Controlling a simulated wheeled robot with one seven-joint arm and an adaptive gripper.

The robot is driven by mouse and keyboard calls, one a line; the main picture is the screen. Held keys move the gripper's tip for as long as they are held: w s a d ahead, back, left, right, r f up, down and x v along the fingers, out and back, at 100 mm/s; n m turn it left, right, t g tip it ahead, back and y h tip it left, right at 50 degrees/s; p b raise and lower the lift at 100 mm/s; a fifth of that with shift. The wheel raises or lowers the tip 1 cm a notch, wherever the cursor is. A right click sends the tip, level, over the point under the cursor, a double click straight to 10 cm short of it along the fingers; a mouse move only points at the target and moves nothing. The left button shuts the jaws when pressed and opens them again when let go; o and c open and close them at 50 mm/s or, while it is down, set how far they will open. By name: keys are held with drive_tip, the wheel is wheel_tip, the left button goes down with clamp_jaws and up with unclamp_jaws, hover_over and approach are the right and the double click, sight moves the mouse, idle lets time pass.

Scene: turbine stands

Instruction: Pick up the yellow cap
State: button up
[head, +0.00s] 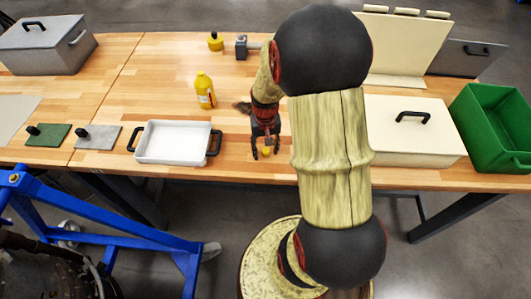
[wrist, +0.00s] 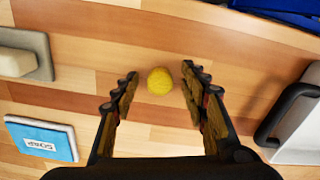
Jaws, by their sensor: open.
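The yellow cap (wrist: 159,81) is small and round and sits on the wooden table near its front edge. In the head view the cap (head: 266,151) shows between the fingertips of my gripper (head: 266,156). In the wrist view my gripper (wrist: 160,82) is open, with one finger on each side of the cap and a gap on both sides. The fingers point down toward the table, and nothing is held.
A white tray (head: 174,126) with dark handles stands left of my gripper. A yellow bottle (head: 205,91) stands behind it. A cream box (head: 436,116) with a black handle is to the right, beside a green crate (head: 463,113). A blue soap box (wrist: 42,138) lies nearby.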

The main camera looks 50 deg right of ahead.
sight(266, 150)
drive_tip(key=shift+c, duration=0.7)
drive_tip(key=c, duration=0.7)
drive_tip(key=shift+c, duration=0.3)
drive_tip(key=shift+r, duration=0.1)
drive_tip(key=shift+r, duration=0.35)
wheel_tip(266, 150, up, 2)
drive_tip(key=shift+r+p, duration=0.1)
drive_tip(key=shift+p, duration=0.25)
drive_tip(key=shift+s+a+r+p, duration=0.5)
drive_tip(key=shift+s+a+r, duration=0.85)
drive_tip(key=shift+s+r, duration=0.45)
drive_tip(key=shift+s+a+r+p, duration=0.5)
drive_tip(key=shift+s+a+r, duration=1)
drive_tip(key=shift+s, duration=0.5)
drive_tip(key=shift+s+a+r+p, duration=0.5)
drive_tip(key=shift+s+a+r, duration=0.75)
drive_tip(key=shift+s+r, duration=0.55)
